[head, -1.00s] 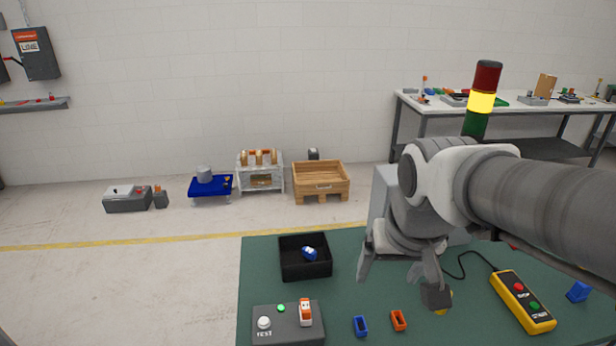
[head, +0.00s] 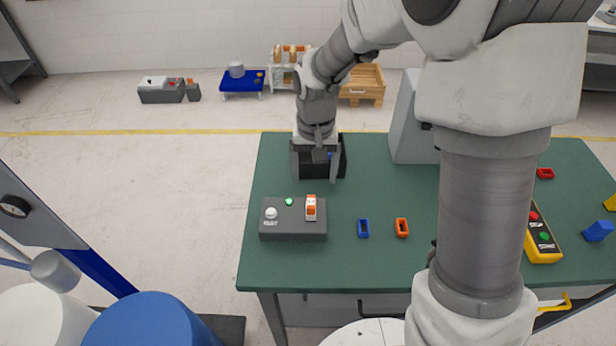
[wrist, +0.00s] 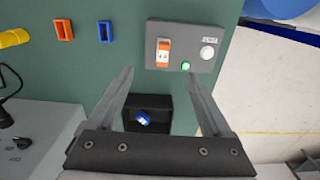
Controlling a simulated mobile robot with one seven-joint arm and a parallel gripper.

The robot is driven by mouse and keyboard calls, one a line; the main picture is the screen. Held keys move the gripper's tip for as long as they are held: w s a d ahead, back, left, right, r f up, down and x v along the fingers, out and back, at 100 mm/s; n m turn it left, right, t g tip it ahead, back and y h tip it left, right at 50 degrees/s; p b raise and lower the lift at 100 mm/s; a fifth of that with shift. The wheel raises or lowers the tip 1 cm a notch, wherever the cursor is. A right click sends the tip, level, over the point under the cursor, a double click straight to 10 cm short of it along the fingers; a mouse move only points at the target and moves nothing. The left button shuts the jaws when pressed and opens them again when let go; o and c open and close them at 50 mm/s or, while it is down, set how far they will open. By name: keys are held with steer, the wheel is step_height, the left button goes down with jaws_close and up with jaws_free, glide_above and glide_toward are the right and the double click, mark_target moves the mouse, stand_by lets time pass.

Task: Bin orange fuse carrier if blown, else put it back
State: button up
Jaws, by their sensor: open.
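The orange and white fuse carrier (head: 310,207) stands in the grey test box (head: 290,234); both also show in the wrist view, carrier (wrist: 163,53) and box (wrist: 206,33). The box's green lamp (wrist: 186,65) is lit, beside a white button (wrist: 208,53). My gripper (head: 315,180) is open and empty, over the black bin (head: 342,170), behind the test box. In the wrist view the open fingers (wrist: 158,72) are apart from the carrier. A blue carrier (wrist: 143,117) lies in the bin. The orange holder (head: 401,228) is empty.
A blue holder (head: 363,229) sits beside the orange one. A yellow control box (head: 543,243), a blue piece (head: 598,232) and a red holder (head: 545,173) are at right. A grey cabinet (head: 408,120) stands right of the bin.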

mark_target(311, 202)
steer(key=shift+w+a+f, duration=0.15)
steer(key=shift+a+f, duration=0.15)
steer(key=shift+f, duration=0.25)
step_height(311, 202, down, 9)
steer(key=b, duration=0.6)
steer(key=shift+b, duration=0.35)
stand_by(0.8)
jaws_close()
stand_by(0.3)
stand_by(0.9)
steer(key=shift+r, duration=0.2)
